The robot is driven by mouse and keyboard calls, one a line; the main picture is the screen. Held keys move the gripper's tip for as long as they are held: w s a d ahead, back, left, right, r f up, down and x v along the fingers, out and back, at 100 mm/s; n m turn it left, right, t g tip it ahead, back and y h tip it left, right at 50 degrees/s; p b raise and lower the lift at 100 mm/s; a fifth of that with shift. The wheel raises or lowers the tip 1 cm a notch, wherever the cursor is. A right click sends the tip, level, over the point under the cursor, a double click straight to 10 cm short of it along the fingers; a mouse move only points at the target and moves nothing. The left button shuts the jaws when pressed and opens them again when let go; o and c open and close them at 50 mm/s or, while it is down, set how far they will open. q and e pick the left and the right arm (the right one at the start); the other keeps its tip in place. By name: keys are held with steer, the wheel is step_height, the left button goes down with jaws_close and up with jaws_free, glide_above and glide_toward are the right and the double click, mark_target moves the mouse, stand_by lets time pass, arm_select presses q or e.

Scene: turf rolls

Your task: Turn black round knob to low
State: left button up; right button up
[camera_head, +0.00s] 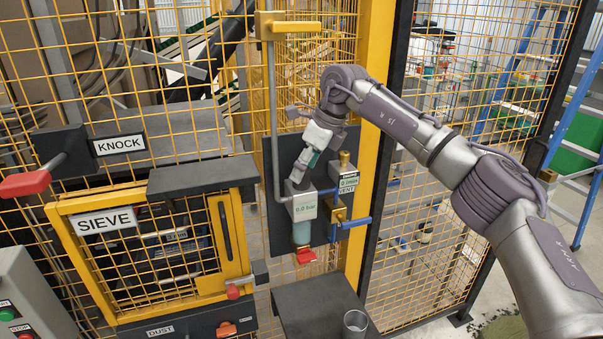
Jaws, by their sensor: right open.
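My right arm reaches in from the right, and its gripper (302,173) points down at the top of the grey regulator (304,208) reading "0.0 bar". The gripper is open, with its fingertips close above or at the regulator's top; I cannot tell whether they touch it. My left gripper is not in view.
A "VENT" gauge block (348,183) and a blue lever (356,222) stand just right of the regulator. A grey pipe (272,120) runs down its left side. A dark shelf (310,303) with a metal cup (355,323) is below. Yellow mesh fencing surrounds the panel.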

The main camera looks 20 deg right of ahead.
steer(key=v, duration=0.9)
steer(key=shift+s+d+r, duration=0.15)
steer(key=shift+r, duration=0.15)
steer(key=shift+f, duration=0.1)
